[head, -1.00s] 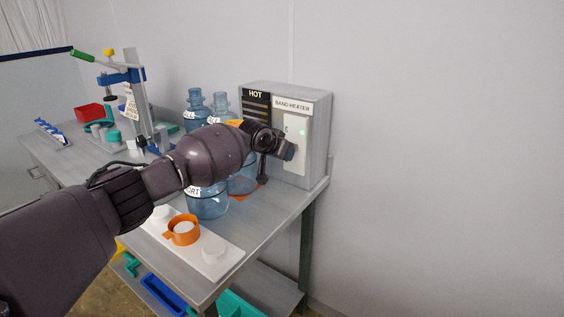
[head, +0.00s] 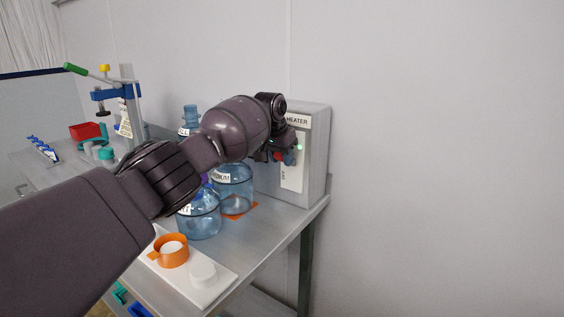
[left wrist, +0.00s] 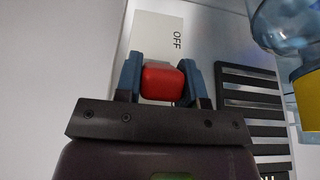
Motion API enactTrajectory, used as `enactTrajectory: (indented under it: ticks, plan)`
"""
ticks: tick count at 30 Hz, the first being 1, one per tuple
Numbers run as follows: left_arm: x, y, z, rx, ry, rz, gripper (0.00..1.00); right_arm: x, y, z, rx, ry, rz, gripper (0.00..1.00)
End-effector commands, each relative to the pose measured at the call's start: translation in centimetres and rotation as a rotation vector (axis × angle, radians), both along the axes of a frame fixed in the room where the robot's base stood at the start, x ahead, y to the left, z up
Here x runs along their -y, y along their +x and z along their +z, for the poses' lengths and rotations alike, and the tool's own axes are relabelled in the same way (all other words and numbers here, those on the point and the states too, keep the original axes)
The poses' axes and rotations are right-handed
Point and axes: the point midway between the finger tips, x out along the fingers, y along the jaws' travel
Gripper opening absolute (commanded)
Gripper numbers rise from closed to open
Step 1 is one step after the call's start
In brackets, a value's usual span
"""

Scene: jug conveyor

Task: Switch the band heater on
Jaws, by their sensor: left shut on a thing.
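The band heater (head: 317,160) is a grey box at the back right of the bench. Its front has a white switch plate (head: 292,178) with a bright green light (head: 299,147). My left gripper (head: 286,157) is at the plate, just below and left of the light. In the left wrist view its blue fingers (left wrist: 161,84) are shut on the red switch handle (left wrist: 162,82), one finger on each side. The word OFF shows on the white plate (left wrist: 160,35), beyond the handle. My arm hides the heater's left part. My right gripper is not in view.
Blue jugs (head: 199,220) stand on the bench below and beside my arm. An orange ring (head: 171,251) and a white cap (head: 203,274) sit on a white board near the front. A blue press with a green handle (head: 76,69) stands at the left.

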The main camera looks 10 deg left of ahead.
Motion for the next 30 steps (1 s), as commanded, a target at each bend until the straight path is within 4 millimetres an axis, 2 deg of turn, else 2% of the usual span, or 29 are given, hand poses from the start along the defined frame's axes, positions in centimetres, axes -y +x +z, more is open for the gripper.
enactTrajectory:
  ticks: [14,15,19,20,30]
  plan:
    - [0.0,0.0,-0.04,-0.013,0.005,0.001,0.0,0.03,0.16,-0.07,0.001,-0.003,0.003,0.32]
    - [0.0,0.01,-0.03,-0.012,0.005,0.001,0.39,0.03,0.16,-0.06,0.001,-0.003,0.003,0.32]
    - [0.01,0.02,0.0,-0.012,0.005,0.001,0.59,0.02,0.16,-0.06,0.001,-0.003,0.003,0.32]
    - [0.0,0.02,0.0,-0.011,0.005,0.001,0.62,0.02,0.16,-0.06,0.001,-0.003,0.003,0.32]
    - [-0.04,-0.09,0.55,-0.009,0.005,0.001,0.62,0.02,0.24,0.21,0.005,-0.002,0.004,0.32]
